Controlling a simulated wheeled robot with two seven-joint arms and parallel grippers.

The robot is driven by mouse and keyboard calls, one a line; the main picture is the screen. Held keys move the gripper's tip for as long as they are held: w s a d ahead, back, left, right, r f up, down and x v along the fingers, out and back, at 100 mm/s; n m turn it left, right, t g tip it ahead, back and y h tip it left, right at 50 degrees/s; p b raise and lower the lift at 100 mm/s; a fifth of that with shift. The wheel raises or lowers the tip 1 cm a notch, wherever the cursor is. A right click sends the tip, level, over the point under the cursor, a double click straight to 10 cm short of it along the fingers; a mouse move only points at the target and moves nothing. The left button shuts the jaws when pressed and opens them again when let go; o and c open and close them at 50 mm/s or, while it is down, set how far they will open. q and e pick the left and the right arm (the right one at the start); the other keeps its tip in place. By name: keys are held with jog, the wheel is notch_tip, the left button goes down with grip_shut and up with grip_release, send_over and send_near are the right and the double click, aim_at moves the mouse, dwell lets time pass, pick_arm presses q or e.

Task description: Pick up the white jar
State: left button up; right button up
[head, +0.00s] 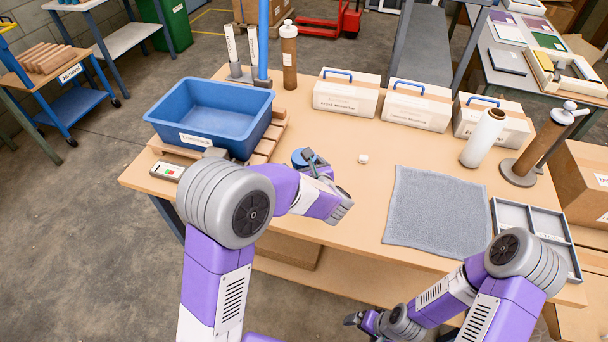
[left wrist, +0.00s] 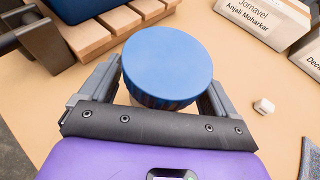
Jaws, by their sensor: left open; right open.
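A round blue lid (left wrist: 168,62) with a dark ribbed side stands between the open fingers of my left gripper (left wrist: 165,85). It also shows in the head view (head: 303,156), just right of the blue bin. The body under the lid is hidden, so I cannot tell whether it is a white jar. The fingers are on either side of it; I cannot tell whether they touch it. My right gripper (head: 364,320) is low in the head view, in front of the table's front edge, away from the lid, with no object seen in it.
A blue bin (head: 212,113) sits on a wooden pallet left of the lid. A small white piece (head: 363,159) lies to the right. A grey towel (head: 437,211), a divided tray (head: 549,235), a white roll (head: 484,138) and white boxes (head: 346,94) take the right and back.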

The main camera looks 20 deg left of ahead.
pick_arm(q)
jog(key=c, duration=1.1)
